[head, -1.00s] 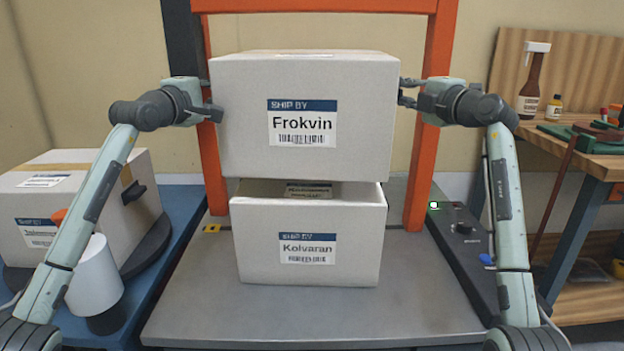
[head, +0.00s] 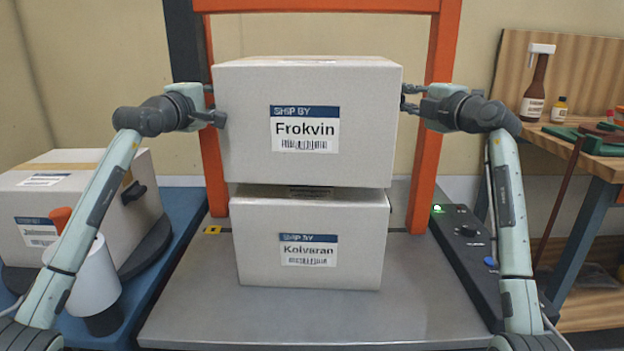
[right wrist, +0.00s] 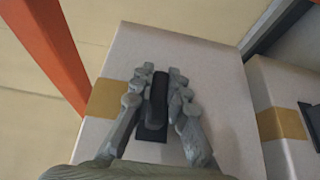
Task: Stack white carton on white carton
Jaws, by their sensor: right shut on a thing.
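The upper white carton labelled Frokvin (head: 310,125) is held level between my two arms, just above the lower white carton labelled Kolvaran (head: 310,245). A thin strip of the lower carton's top shows between them; I cannot tell whether they touch. My right gripper (head: 408,98) is at the upper carton's right side. In the right wrist view, its fingers (right wrist: 158,88) are closed about a black handle (right wrist: 157,105) on the carton's side. My left gripper (head: 212,105) is at the carton's left side; its fingertips are partly hidden.
The lower carton stands on a grey platform (head: 190,310) before an orange frame (head: 440,120). At left, another white carton (head: 75,205) and a white cylinder (head: 93,285) stand on a blue surface. A control box (head: 465,245) is at right, beside a wooden bench with bottles (head: 535,90).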

